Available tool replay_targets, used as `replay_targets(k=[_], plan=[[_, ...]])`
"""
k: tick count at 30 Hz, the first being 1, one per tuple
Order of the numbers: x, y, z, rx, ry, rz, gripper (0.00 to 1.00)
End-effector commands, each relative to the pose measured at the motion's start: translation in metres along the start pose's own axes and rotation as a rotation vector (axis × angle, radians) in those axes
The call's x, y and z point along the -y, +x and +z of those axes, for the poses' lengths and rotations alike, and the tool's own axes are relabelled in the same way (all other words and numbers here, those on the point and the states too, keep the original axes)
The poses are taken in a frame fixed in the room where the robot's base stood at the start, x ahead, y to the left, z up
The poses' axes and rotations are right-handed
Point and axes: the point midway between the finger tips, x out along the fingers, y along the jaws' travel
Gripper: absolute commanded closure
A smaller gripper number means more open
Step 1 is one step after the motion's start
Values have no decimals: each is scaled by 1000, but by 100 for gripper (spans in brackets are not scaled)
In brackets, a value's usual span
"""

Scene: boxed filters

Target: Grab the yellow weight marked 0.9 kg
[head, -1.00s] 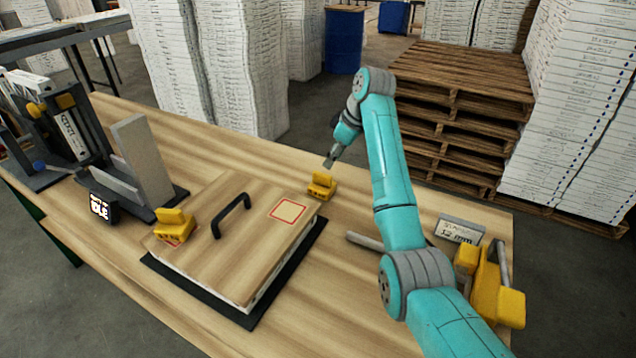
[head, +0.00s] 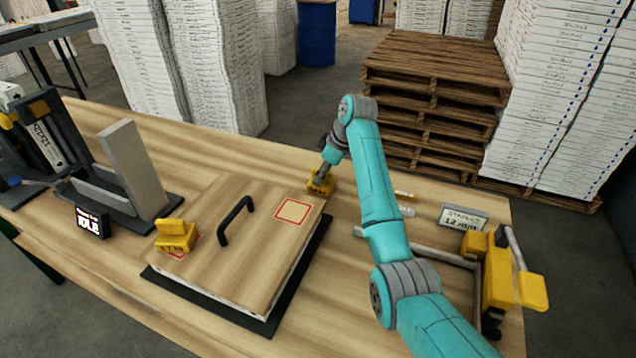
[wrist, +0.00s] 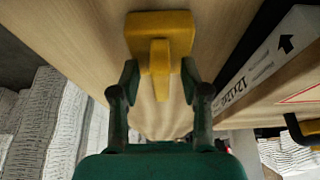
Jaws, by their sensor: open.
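A yellow weight (head: 321,185) stands on the wooden table just beyond the right back corner of the wooden lid. Its marking is too small to read. My gripper (head: 326,169) is down at its top. In the wrist view the yellow weight (wrist: 135,28) has a narrow raised grip between the two fingers of my open gripper (wrist: 159,78), with a gap on each side. A second yellow weight (head: 176,238) sits on the left part of the lid, and its marking is not clearly legible.
The wooden lid (head: 260,260) with a black handle (head: 236,219) lies close to the left of my gripper. A yellow tool (head: 500,280) and a staples sign (head: 464,217) stand to the right. A grey fixture (head: 135,175) stands at the left.

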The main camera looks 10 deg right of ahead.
Motion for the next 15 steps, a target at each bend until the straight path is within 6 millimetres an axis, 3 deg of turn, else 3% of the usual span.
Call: replay_targets(k=[1, 6, 15], plan=[[0, 0, 0, 0, 0, 0, 57], [0, 0, 0, 0, 0, 0, 99], [0, -2, -2, -2, -2, 2, 100]])
